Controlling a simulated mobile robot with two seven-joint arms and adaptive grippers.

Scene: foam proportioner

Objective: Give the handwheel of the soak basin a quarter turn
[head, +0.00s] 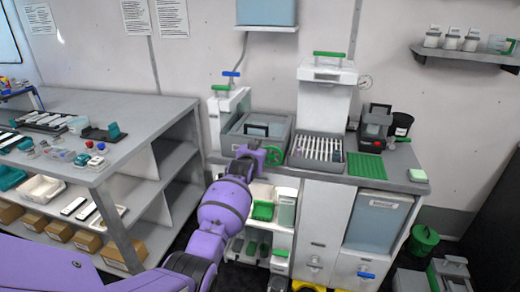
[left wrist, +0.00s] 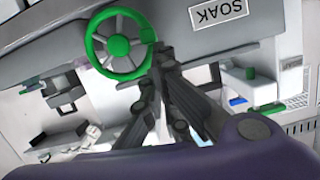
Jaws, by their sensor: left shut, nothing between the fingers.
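The green handwheel (head: 274,155) sits on the front of the grey soak basin (head: 277,127), on the counter against the wall. In the left wrist view the handwheel (left wrist: 118,45) shows its rim, spokes and hub, beside a SOAK label (left wrist: 218,10). My left gripper (head: 249,156) is in front of the basin, just left of the wheel in the head view. In the left wrist view the closed fingertips (left wrist: 164,58) are right at the wheel's rim; I cannot tell whether they touch it. Nothing is between the fingers. My right gripper is not in view.
A white dispenser with a green handle (head: 326,85) and a tray of white sticks (head: 318,148) stand right of the basin. A white unit with a blue-topped valve (head: 228,105) stands left. Shelves below hold green containers (head: 263,210). A grey shelf bench (head: 120,110) stands at left.

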